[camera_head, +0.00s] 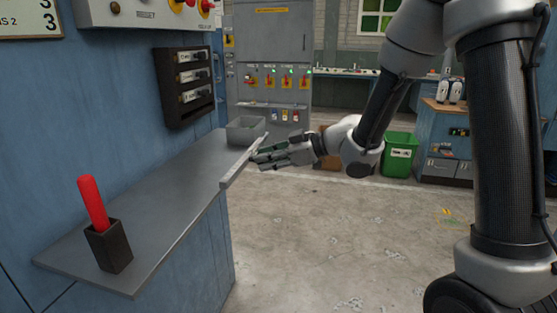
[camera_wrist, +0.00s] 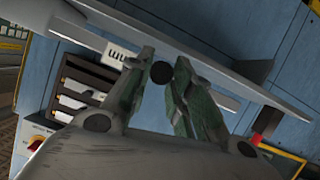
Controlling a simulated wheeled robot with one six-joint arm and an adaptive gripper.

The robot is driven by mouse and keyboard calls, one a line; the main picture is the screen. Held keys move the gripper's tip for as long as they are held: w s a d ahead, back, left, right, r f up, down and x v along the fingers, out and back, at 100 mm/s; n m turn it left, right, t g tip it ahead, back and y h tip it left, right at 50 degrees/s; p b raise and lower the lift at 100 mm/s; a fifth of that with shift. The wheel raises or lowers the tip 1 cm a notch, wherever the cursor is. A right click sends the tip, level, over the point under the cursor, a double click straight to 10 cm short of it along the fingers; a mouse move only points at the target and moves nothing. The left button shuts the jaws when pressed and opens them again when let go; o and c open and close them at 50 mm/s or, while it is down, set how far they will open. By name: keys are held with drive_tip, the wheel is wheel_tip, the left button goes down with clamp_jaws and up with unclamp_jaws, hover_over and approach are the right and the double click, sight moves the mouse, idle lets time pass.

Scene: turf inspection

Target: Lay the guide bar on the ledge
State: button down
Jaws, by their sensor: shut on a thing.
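The guide bar (camera_head: 238,168) is a thin light-grey strip at the front edge of the grey ledge (camera_head: 165,200) in the head view. My gripper (camera_head: 268,153) is shut on it from the right, off the ledge's front side. In the wrist view the bar (camera_wrist: 75,35) runs slanting behind my fingers (camera_wrist: 163,85) and shows on both sides of them. The ledge (camera_wrist: 230,78) shows there as a grey band roughly along the bar, with a gap between them in the picture. I cannot tell whether bar and ledge touch. The bar's middle is hidden by my fingers.
A grey bin (camera_head: 246,131) sits at the ledge's far end. A black holder (camera_head: 109,246) with a red stick (camera_head: 93,203) stands at the near end. The middle of the ledge is clear. A black switch box (camera_head: 186,86) hangs on the blue wall above. A green bin (camera_head: 398,155) stands on the floor.

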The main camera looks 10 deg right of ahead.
sight(249, 157)
drive_tip(key=a, duration=0.1)
drive_tip(key=w+a, duration=0.1)
drive_tip(key=a, duration=0.2)
drive_tip(key=shift+w+a, duration=0.3)
drive_tip(key=shift+w+a+f, duration=0.1)
drive_tip(key=shift+w+a, duration=0.05)
drive_tip(key=shift+a, duration=0.2)
drive_tip(key=shift+f, duration=1.3)
drive_tip(key=shift+f, duration=0.3)
drive_tip(key=c, duration=1.2)
unclamp_jaws()
